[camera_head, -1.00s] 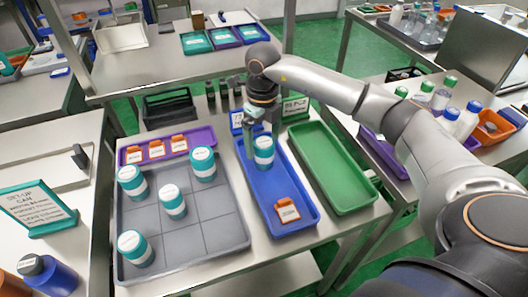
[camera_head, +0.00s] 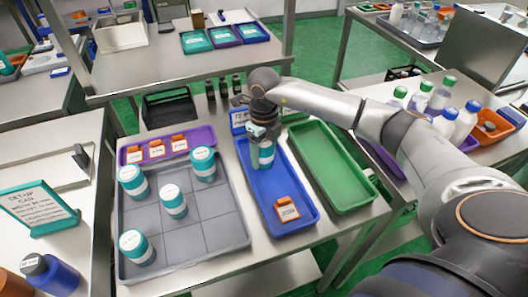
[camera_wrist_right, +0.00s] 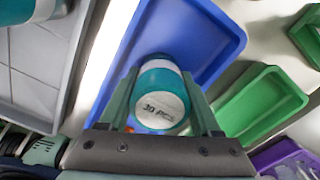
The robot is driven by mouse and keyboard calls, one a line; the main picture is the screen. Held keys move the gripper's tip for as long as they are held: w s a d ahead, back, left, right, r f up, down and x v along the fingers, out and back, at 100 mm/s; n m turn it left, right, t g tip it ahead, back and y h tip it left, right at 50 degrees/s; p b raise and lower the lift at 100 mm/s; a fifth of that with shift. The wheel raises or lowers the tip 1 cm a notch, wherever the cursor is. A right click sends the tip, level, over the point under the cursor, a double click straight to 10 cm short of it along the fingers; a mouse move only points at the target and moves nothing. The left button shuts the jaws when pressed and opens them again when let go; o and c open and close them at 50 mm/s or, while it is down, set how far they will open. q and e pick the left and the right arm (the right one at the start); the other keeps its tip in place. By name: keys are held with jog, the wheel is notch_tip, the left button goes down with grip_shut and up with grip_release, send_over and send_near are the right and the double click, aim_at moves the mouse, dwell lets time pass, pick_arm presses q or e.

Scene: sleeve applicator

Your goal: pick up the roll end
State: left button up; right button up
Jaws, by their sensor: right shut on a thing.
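A teal-and-white can-shaped roll (camera_head: 266,157) is in the upper part of the blue tray (camera_head: 288,184). My right gripper (camera_head: 264,142) comes down over it from above and hides its top. In the right wrist view, the roll's white end with the label "30 PCS" (camera_wrist_right: 160,106) sits between the two fingers of my right gripper (camera_wrist_right: 165,100), which are shut on it. I cannot tell whether its base touches the tray. My left gripper is out of view.
An orange tag holder (camera_head: 287,210) sits in the blue tray's near end. A grey tray (camera_head: 215,231) at left holds several similar cans. A purple tray (camera_head: 198,134) with orange tags lies behind it. The green tray (camera_head: 332,165) at right is empty.

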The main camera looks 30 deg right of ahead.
jog(key=c, duration=0.8)
jog(key=shift+r, duration=0.1)
jog(key=shift+r, duration=0.55)
jog(key=s+a+r, duration=0.1)
jog(key=s+r, duration=0.3)
jog(key=s+a+r+b, duration=0.1)
jog(key=s+r, duration=0.2)
jog(key=s, duration=0.2)
jog(key=s+a+r, duration=0.1)
jog(key=s+r, duration=0.3)
jog(key=shift+s+r+b, duration=0.3)
jog(key=shift+s+r, duration=0.05)
